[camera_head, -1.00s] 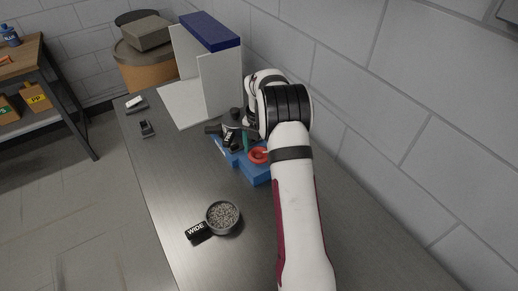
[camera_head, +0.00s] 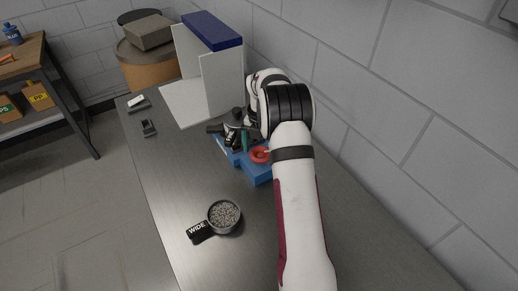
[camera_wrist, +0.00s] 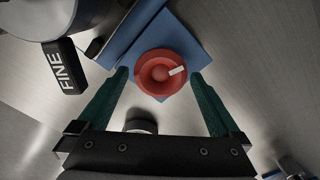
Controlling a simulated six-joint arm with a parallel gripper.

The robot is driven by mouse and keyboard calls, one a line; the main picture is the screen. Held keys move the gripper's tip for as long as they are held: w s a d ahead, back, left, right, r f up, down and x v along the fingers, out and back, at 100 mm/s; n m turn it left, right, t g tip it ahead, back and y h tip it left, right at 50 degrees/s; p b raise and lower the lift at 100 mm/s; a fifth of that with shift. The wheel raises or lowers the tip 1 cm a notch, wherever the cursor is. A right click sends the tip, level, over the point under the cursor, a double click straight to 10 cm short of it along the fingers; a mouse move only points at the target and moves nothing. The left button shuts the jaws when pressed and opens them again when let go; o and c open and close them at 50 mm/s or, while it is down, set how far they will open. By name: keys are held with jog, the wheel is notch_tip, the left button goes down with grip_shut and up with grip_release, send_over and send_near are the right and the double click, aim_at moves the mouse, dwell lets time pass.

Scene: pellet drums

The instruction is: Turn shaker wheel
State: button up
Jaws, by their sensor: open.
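The shaker wheel (camera_head: 260,155) is a red round knob on a blue shaker base (camera_head: 257,174). In the wrist view the wheel (camera_wrist: 166,74) has a white mark pointing to the right and sits on the blue base (camera_wrist: 190,38). My gripper (camera_wrist: 160,80) is open, with one green finger on each side of the wheel. There is a gap between each fingertip and the wheel's rim. In the head view my gripper (camera_head: 245,143) is partly hidden behind my arm.
A round sieve (camera_head: 224,214) full of pellets, labelled WIDE, stands nearer on the bench. A label reading FINE (camera_wrist: 56,68) shows beside a round pan in the wrist view. A white panelled booth (camera_head: 222,85) with a blue top stands behind. The wall bounds the right.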

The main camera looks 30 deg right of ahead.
aim_at(261, 152)
jog(key=m, duration=1.9)
jog(key=shift+m, duration=0.3)
jog(key=m, duration=0.7)
jog(key=shift+m, duration=0.3)
jog(key=m, duration=0.5)
notch_tip(261, 152, up, 16)
jog(key=m, duration=0.1)
jog(key=s+a+r, duration=0.2)
jog(key=s+a, duration=0.6)
jog(key=a, duration=0.1)
jog(key=s+a+r+n+y, duration=0.1)
jog(key=s+a+r, duration=0.1)
jog(key=s+a, duration=0.7)
jog(key=shift+s+r, duration=0.15)
jog(key=shift+r, duration=0.2)
